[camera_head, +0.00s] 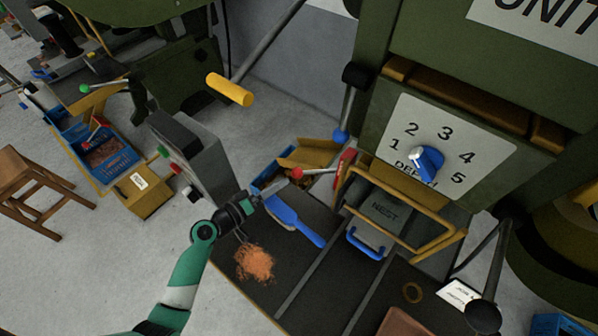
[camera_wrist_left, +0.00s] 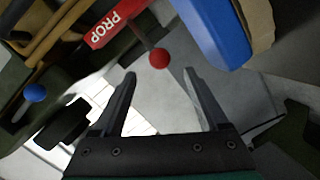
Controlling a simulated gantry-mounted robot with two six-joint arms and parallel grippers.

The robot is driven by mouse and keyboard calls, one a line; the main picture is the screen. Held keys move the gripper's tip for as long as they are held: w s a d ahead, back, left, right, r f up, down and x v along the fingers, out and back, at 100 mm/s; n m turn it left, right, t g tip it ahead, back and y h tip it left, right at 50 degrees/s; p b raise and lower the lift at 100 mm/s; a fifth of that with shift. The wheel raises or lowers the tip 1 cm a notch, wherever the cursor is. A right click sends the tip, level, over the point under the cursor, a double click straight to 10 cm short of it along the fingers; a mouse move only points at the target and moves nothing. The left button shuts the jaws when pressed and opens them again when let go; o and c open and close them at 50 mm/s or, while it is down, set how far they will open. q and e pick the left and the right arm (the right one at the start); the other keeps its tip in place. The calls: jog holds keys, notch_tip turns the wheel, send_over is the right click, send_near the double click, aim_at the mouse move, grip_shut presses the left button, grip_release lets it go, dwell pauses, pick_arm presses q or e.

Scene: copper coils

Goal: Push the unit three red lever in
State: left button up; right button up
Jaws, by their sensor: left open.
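The red lever is a thin rod with a red ball knob (camera_head: 297,173), beside a red plate (camera_head: 345,168) on the left of the green machine. In the left wrist view the red ball (camera_wrist_left: 159,58) shows just beyond my fingertips, and the red plate (camera_wrist_left: 118,22) reads "PROP". My left gripper (camera_head: 260,198) is open and empty, a little left of and below the ball in the head view. In the left wrist view its fingers (camera_wrist_left: 158,76) point towards the ball, apart from it. The machine's sign (camera_head: 548,18) reads "UNIT"; its number is cut off. My right gripper is not in view.
A blue brush (camera_head: 293,220) and copper shavings (camera_head: 254,263) lie on the dark bench by my left gripper. A grey control box (camera_head: 190,160) stands to the left. A yellow frame (camera_head: 408,232) surrounds the nest with a blue handle (camera_head: 366,247). A depth dial (camera_head: 427,165) is above.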

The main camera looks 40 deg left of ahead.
aim_at(293, 176)
pick_arm(q)
jog(key=b+x, duration=0.2)
jog(key=x, duration=0.7)
grip_shut()
dwell(1.1)
